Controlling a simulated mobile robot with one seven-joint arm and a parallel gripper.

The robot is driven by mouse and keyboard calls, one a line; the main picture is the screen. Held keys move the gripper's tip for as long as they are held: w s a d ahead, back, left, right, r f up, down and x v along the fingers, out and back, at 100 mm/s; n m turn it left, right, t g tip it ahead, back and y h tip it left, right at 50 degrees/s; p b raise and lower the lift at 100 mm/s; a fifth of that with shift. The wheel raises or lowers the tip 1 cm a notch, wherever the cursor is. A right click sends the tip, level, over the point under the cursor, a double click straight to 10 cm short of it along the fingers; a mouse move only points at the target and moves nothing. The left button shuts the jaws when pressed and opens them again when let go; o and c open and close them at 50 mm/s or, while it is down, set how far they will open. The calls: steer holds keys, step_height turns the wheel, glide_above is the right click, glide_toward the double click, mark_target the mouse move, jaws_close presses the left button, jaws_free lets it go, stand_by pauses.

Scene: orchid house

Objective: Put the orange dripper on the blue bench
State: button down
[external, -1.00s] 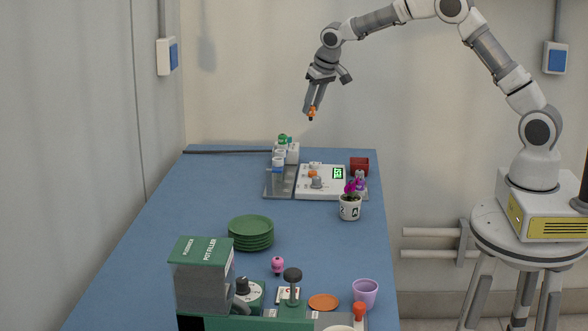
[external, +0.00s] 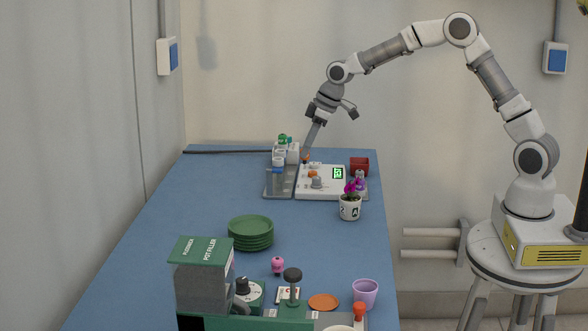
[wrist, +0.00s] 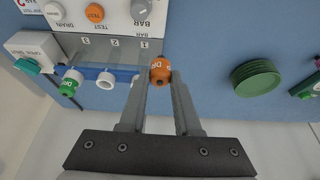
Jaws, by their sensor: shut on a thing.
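The orange dripper (wrist: 160,72) is held between my gripper's fingertips (wrist: 161,82) in the wrist view. In the external view my gripper (external: 306,154) points down near the back of the blue bench (external: 190,210), and the small orange dripper (external: 306,160) shows at its tips. It is beside the holder rack and the white panel; I cannot tell whether it touches anything. A green dripper (wrist: 70,84) sits at the rack's blue rail (wrist: 95,74), next to white ring holders (wrist: 105,80).
The white control panel (external: 330,190) has knobs and a lit display. A red box (external: 359,166) and a flower pot (external: 350,208) stand to its right. Green plates (external: 250,228), a pot filler (external: 202,285) and a purple cup (external: 365,292) are nearer. The bench's left side is clear.

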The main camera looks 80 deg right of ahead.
steer(key=w+a+f, duration=0.4)
steer(key=a, duration=0.1)
steer(key=w+a+f, duration=0.2)
steer(key=w+a, duration=0.1)
steer(key=shift+w+f+b, duration=0.1)
steer(key=shift+f+b, duration=0.15)
steer(key=shift+b, duration=0.1)
steer(key=shift+f, duration=2.05)
steer(key=shift+f+b, duration=0.25)
steer(key=shift+b, duration=0.15)
steer(key=c, duration=0.6)
jaws_free()
steer(key=shift+r, duration=0.1)
